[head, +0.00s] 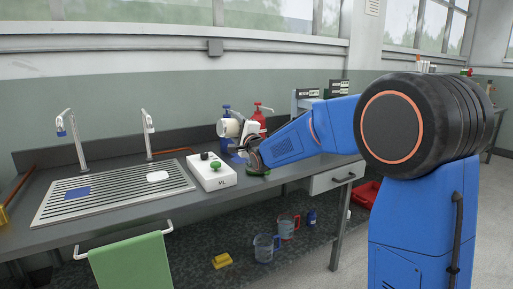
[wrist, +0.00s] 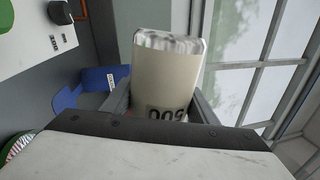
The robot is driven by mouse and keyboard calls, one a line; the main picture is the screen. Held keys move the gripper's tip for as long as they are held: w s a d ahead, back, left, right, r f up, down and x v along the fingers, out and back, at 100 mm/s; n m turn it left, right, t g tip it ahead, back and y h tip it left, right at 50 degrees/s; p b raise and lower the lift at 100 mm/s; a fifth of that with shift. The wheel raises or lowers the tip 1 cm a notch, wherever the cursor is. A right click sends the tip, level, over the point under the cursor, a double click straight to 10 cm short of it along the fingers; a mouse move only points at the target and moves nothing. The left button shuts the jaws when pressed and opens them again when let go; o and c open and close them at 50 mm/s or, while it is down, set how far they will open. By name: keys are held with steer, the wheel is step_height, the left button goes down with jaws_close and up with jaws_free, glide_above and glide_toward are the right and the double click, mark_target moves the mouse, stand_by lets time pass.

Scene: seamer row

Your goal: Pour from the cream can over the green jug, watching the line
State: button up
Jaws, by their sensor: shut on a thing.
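The cream can (wrist: 167,78) with dark digits on its side is between the fingers of my gripper (wrist: 160,104), which is shut on it. In the head view the can (head: 229,128) is held above the bench and looks tilted onto its side, behind the white box. My gripper (head: 246,141) is partly hidden there. A green thing (head: 258,171), perhaps the green jug, shows low beside my wrist, mostly hidden. A green-rimmed round thing (wrist: 18,146) is cut off at the wrist view's lower left. No liquid or level line can be made out.
A white box (head: 212,172) with a green button stands at the bench's front. A blue bottle (head: 226,112) and red bottle (head: 259,115) stand behind. A blue object (wrist: 82,90) lies beside the can in the wrist view. The ribbed drainer (head: 115,195) is at left.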

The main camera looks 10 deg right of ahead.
steer(key=shift+d+r+m, duration=0.25)
steer(key=shift+r+m, duration=0.15)
steer(key=shift+m, duration=0.2)
stand_by(0.3)
